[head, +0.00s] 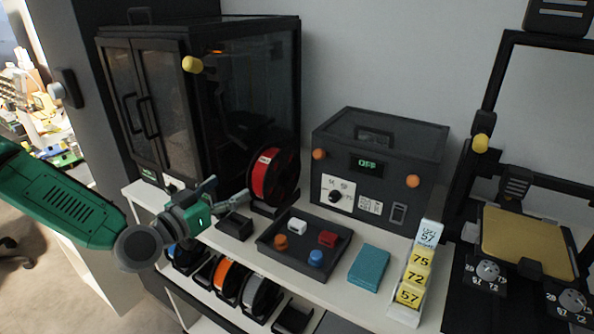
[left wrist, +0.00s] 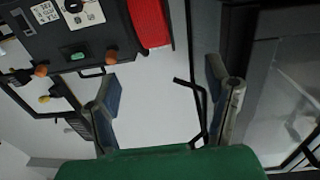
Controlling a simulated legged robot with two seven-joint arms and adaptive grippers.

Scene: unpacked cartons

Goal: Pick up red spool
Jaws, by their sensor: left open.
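The red spool (head: 268,175) stands upright with black flanges on a dark holder on the white bench, in front of the black cabinet. Its red side also shows at the top of the left wrist view (left wrist: 150,22). My left gripper (head: 228,191) is open and empty, just left of the spool and apart from it. In the left wrist view its two fingers (left wrist: 163,98) are spread wide with nothing between them. My right gripper does not show.
The black cabinet (head: 270,85) stands behind. A small dark block (head: 235,226) and a tray (head: 264,240) of small coloured parts sit in front. A grey box (head: 333,150) reading OFF is to the right. Orange (head: 229,281) and grey spools sit on the lower shelf.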

